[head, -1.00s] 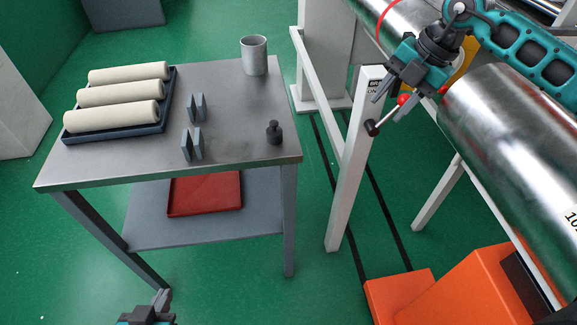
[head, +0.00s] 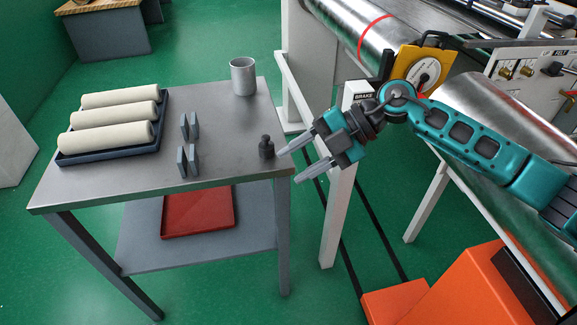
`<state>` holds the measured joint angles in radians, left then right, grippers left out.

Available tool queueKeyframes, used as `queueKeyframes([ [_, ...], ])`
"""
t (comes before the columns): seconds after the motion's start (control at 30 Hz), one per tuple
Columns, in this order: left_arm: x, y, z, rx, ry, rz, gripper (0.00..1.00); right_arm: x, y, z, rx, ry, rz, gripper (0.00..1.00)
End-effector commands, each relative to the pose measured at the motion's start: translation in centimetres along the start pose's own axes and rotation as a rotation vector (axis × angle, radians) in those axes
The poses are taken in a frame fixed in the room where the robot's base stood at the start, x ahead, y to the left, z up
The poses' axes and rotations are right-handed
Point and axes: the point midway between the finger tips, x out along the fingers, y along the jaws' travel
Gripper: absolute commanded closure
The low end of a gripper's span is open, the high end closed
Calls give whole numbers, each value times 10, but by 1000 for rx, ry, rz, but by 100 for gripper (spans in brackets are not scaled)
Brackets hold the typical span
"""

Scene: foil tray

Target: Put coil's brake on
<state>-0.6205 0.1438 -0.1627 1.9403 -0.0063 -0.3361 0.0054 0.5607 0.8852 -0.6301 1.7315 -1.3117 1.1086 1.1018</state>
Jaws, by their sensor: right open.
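The white brake post (head: 338,205), with a "BRAKE" label near its top, stands right of the table. The brake lever is hidden behind my right gripper and wrist. A large shiny metal coil (head: 490,95) lies behind my right arm. Another shiny roll with a red band (head: 350,22) is at the top. My right gripper (head: 291,165) is open, its two fingers apart and empty. It points left, in front of the post and close to the table's right edge in the picture. My left gripper is out of view.
The grey table (head: 225,165) holds a dark tray (head: 95,156) of cream rolls, a metal cup (head: 243,76), grey plates (head: 187,160) and a small dark weight (head: 266,147). A red tray (head: 197,213) lies on its lower shelf. An orange block (head: 440,290) stands lower right.

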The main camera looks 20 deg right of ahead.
Motion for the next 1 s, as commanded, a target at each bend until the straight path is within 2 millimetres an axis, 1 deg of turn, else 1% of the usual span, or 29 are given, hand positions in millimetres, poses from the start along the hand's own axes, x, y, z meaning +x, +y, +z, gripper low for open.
queueKeyframes([
  [0.03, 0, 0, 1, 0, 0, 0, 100, 6, 0, -4, 2, 20, 26, 53],
  [0.1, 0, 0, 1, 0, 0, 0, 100, 11, 2, -8, 3, 39, 56, 53],
  [0.2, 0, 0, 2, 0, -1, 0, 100, 15, 4, -11, 3, 55, 86, 53],
  [0.77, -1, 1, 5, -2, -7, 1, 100, 17, 6, -13, 5, 64, 103, 53],
  [0.83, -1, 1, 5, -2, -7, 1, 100, 19, 6, -15, 8, 74, 117, 53],
  [0.93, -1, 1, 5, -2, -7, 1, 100, 32, 10, -26, 27, 122, 203, 53],
  [1.0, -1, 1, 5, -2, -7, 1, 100, 43, 16, -37, 63, 168, 325, 53],
])
